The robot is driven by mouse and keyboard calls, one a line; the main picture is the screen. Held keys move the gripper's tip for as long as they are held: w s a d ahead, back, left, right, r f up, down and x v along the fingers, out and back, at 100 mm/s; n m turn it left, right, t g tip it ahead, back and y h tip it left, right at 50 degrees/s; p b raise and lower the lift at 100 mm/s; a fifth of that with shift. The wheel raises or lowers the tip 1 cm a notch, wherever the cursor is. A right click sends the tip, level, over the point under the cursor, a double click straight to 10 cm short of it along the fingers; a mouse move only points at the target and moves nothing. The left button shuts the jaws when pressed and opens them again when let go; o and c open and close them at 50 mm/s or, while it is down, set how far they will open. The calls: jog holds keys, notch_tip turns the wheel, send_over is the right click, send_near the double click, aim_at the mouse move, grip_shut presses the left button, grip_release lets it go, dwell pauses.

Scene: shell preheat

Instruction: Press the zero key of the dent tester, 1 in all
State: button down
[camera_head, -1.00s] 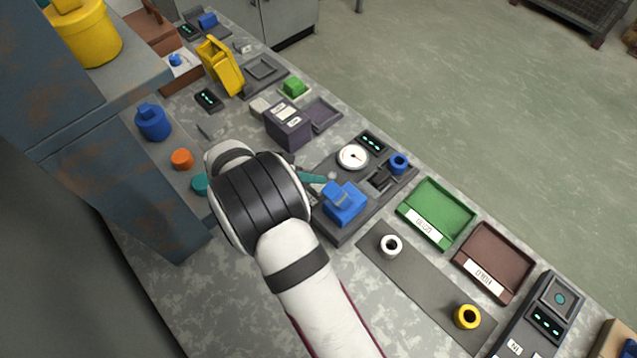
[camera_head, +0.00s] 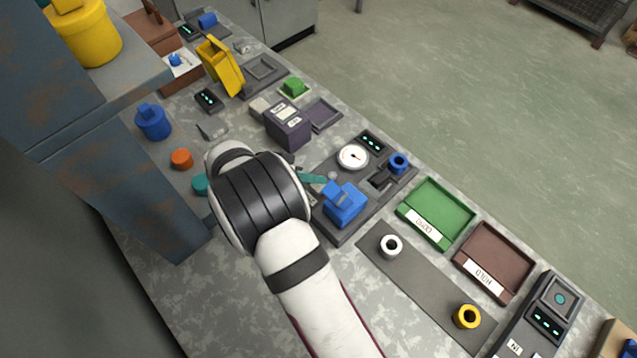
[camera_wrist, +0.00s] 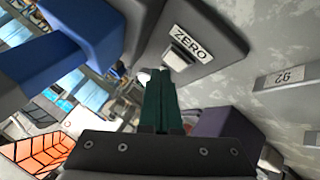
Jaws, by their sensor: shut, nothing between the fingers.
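The dent tester (camera_head: 335,238) is a dark grey base with a round white dial (camera_head: 352,157) and a blue block (camera_head: 345,205). In the wrist view, its ZERO label (camera_wrist: 193,43) is readable, with the small pale zero key (camera_wrist: 178,59) beside it. My gripper (camera_head: 322,179) is shut and empty, its teal fingers at the left side of the tester, near the blue block. In the wrist view, the fingertips (camera_wrist: 160,72) are close beside the key. I cannot tell whether they touch it. My arm hides part of the tester's left side in the head view.
A dark purple box (camera_head: 288,128) stands behind the tester. A green tray (camera_head: 437,210) and a brown tray (camera_head: 494,260) lie to its right. A grey strip (camera_head: 425,285) with a white ring and a yellow ring is in front. A blue shelf post (camera_head: 150,200) rises at left.

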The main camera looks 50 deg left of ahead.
aim_at(314, 188)
jog(key=shift+f, duration=0.15)
jog(key=shift+f, duration=0.3)
jog(key=shift+f, duration=0.45)
dwell(0.5)
jog(key=shift+r, duration=0.9)
jog(key=shift+r, duration=2.5)
